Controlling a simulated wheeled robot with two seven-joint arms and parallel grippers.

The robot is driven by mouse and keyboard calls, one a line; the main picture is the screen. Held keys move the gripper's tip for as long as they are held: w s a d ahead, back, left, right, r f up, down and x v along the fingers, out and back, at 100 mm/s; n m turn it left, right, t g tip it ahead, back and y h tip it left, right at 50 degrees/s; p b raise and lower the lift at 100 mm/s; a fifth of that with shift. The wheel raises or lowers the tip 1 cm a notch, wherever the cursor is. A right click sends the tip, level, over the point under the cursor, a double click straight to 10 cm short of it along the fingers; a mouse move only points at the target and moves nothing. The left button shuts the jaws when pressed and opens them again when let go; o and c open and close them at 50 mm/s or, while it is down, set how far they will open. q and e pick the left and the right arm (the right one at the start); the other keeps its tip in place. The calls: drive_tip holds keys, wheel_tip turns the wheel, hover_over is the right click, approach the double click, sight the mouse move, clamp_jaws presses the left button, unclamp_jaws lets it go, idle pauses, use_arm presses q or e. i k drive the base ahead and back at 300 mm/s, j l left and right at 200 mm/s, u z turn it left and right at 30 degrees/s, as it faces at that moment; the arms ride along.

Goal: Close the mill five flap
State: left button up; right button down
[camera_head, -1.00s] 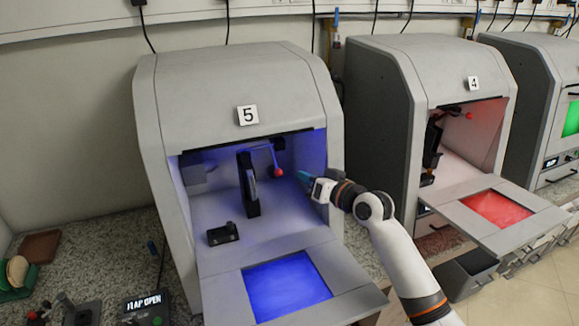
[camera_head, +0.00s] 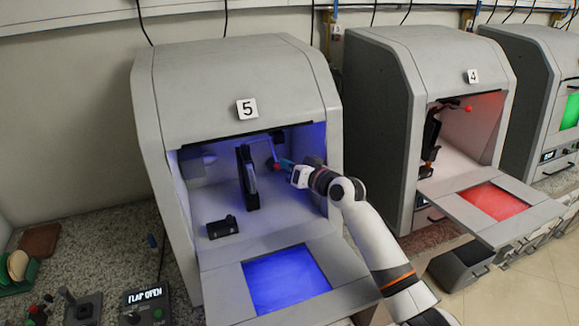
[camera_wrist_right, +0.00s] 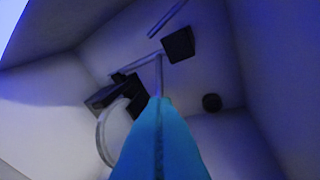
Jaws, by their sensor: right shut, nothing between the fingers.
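Mill five (camera_head: 240,70) is the grey cabinet marked 5, left of centre in the head view. Its flap (camera_head: 345,284) with a blue window is folded down, open, at the front. My right gripper (camera_head: 283,164) reaches into the blue-lit opening from the right. In the right wrist view the blue fingertips (camera_wrist_right: 160,105) point at the mill's inside, with dark blocks beyond. My left gripper is not in view.
Inside mill five stand a dark upright part (camera_head: 247,178) and a small black block (camera_head: 222,228). A control box (camera_head: 147,303) reading "FLAP OPEN" is at the lower left. Mill four (camera_head: 470,120), its red-windowed flap down, stands to the right.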

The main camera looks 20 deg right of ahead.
sight(280, 280)
drive_tip(key=k+l, duration=0.25)
drive_tip(key=k, duration=0.15)
drive_tip(key=k+l, duration=0.3)
drive_tip(key=k, duration=0.05)
